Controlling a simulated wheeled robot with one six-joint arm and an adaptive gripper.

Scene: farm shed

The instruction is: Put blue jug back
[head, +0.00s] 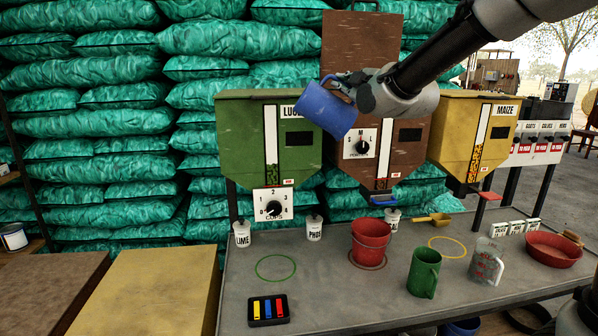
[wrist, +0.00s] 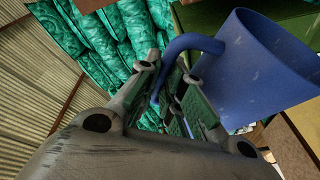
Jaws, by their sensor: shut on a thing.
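The blue jug (head: 326,108) hangs in the air in front of the green hopper's upper right part, tilted in the head view. My gripper (head: 345,92) is shut on its handle. In the wrist view the jug (wrist: 262,72) fills the upper right, and its blue handle (wrist: 195,43) passes between the fingers of my gripper (wrist: 172,85). The inside of the jug is hidden.
Green (head: 245,130), brown and yellow (head: 470,130) hoppers stand behind the grey table (head: 330,300). On it are a red bucket (head: 370,242), a green jug (head: 424,272), a clear jug (head: 487,262), a red pan (head: 553,250) and an empty green ring (head: 276,268).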

